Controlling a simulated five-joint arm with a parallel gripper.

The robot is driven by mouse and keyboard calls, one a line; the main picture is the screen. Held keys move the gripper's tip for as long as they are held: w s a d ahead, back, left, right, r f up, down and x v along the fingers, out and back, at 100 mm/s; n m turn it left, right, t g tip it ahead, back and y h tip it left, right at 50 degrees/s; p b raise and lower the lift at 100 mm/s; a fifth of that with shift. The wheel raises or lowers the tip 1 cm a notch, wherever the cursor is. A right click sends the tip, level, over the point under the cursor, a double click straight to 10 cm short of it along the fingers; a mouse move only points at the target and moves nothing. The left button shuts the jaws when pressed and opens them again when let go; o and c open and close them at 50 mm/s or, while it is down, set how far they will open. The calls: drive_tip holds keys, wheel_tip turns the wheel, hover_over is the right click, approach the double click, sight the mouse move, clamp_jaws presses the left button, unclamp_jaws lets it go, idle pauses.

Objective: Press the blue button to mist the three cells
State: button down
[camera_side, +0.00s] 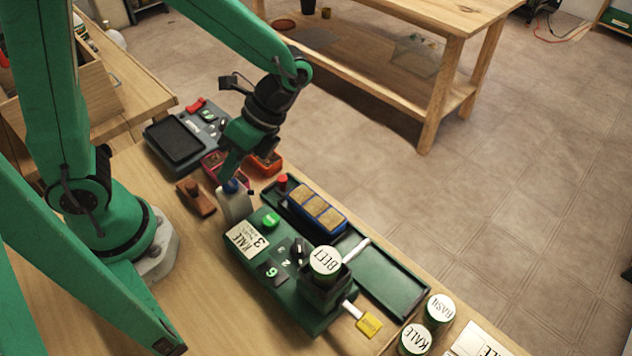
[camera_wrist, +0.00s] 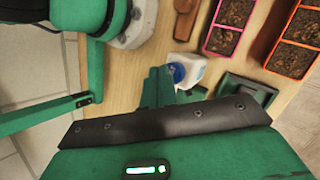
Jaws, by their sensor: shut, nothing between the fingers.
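The blue button (camera_side: 230,186) sits on top of a small pale dispenser (camera_side: 236,207) at the left end of the green machine. In the wrist view the blue button (camera_wrist: 177,72) shows on the white dispenser (camera_wrist: 193,68), partly hidden by my fingers. My gripper (camera_side: 229,172) is shut and empty, pointing down at the button; I cannot tell whether the tips touch it. My fingers also show in the wrist view (camera_wrist: 158,82). A blue tray of three brown cells (camera_side: 318,212) sits in the green channel to the right of the dispenser.
A red knob (camera_side: 283,182) stands beside the blue tray. The green machine (camera_side: 295,310) carries a green button (camera_side: 270,220) and a BEET-lidded pot (camera_side: 325,262). Pink (camera_wrist: 222,42) and orange (camera_wrist: 291,56) soil trays and a wooden block (camera_side: 197,199) lie close to my gripper.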

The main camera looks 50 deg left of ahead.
sight(234, 182)
drive_tip(key=shift+r, duration=0.15)
drive_tip(key=shift+r, duration=2.95)
idle(0.8)
wheel_tip(234, 182, up, 3)
drive_tip(key=shift+f, duration=0.15)
drive_tip(key=shift+f, duration=0.1)
drive_tip(key=shift+f, duration=4.3)
